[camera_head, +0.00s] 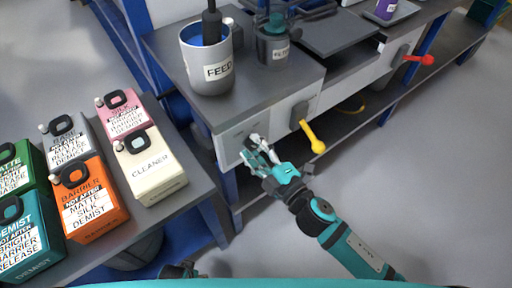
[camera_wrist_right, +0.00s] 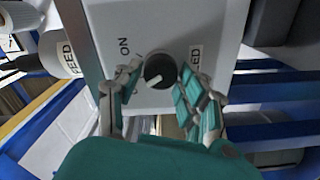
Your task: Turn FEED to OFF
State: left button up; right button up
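The FEED knob (camera_wrist_right: 159,70) is round and black with a white pointer mark, on a pale panel (camera_wrist_right: 103,18). In the right wrist view its mark points to the lower left. An ON label (camera_wrist_right: 124,46) is at its upper left and a FEED label (camera_wrist_right: 195,60) at its right. Another label is mostly hidden by the left finger. My right gripper (camera_head: 258,152) is at the panel, its fingers (camera_wrist_right: 155,92) apart on either side of the knob; I cannot tell whether they touch it. Part of my left gripper (camera_head: 178,270) shows at the bottom edge, its fingers unclear.
A FEED cup (camera_head: 209,62) stands on the bench above the panel. A yellow-handled valve (camera_head: 308,132) and a red one (camera_head: 416,59) stick out to the right. Several labelled containers, including CLEANER (camera_head: 150,168), stand on the left table. The floor at right is clear.

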jog(key=shift+o, duration=1.4)
jog(key=shift+s, duration=0.1)
jog(key=v, duration=1.2)
